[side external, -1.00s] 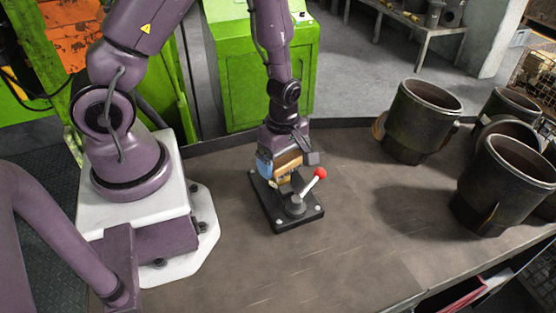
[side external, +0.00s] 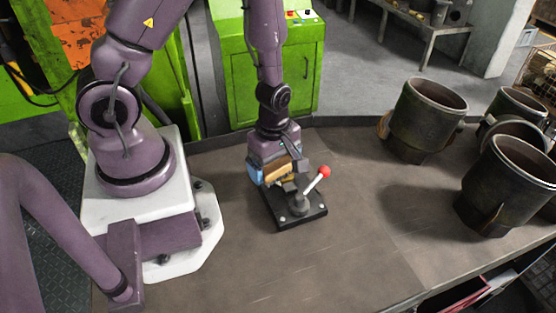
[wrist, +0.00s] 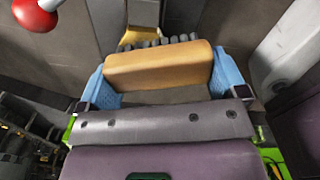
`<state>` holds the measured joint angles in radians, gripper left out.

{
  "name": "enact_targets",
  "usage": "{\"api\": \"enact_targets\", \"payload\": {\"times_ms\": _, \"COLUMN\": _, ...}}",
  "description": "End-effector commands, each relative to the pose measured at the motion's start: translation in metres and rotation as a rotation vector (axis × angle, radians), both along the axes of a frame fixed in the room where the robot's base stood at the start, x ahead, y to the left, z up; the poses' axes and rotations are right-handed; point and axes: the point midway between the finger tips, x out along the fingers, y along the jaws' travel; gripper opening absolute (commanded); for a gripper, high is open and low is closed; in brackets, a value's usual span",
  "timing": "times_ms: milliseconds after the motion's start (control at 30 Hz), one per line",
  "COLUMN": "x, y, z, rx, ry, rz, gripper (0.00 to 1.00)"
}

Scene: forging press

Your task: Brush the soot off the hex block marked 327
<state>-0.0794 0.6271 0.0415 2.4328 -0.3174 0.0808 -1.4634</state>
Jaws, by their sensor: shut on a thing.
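My gripper (side external: 277,165) is low over a black clamp plate (side external: 317,213). Its blue fingers are shut on a brush, whose tan wooden back (wrist: 160,64) shows in the wrist view, with dark bristles (wrist: 172,41) pointing away from the gripper. A small yellowish piece (wrist: 138,34) shows just beyond the bristles; I cannot tell if it is the hex block. The clamp has a lever with a red ball (side external: 324,172), also in the wrist view (wrist: 36,13). The block is mostly hidden by gripper and brush. No number 327 or soot can be read, and brush contact is unclear.
Several dark, thick-walled cylinders (side external: 428,118) stand at the right of the brown table (side external: 255,265). The front middle is clear. A green cabinet (side external: 270,75) is behind the table. The clamp lever stands close to the right of my gripper.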

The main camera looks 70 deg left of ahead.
Motion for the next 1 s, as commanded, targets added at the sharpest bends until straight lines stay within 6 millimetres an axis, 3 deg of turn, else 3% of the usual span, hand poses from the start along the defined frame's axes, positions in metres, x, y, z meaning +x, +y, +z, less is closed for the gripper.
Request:
{"api": "enact_targets", "payload": {"times_ms": 233, "x": -0.002, "y": 0.0, "z": -0.001, "rx": -0.003, "ry": 0.011, "rz": -0.001, "gripper": 0.69}}
{"api": "enact_targets", "payload": {"times_ms": 700, "x": 0.029, "y": 0.01, "z": 0.0, "rx": -0.001, "ry": 0.005, "rz": 0.0, "gripper": 0.69}}
{"api": "enact_targets", "payload": {"times_ms": 1000, "x": 0.033, "y": 0.011, "z": 0.001, "rx": -0.001, "ry": 0.005, "rz": 0.0, "gripper": 0.69}}
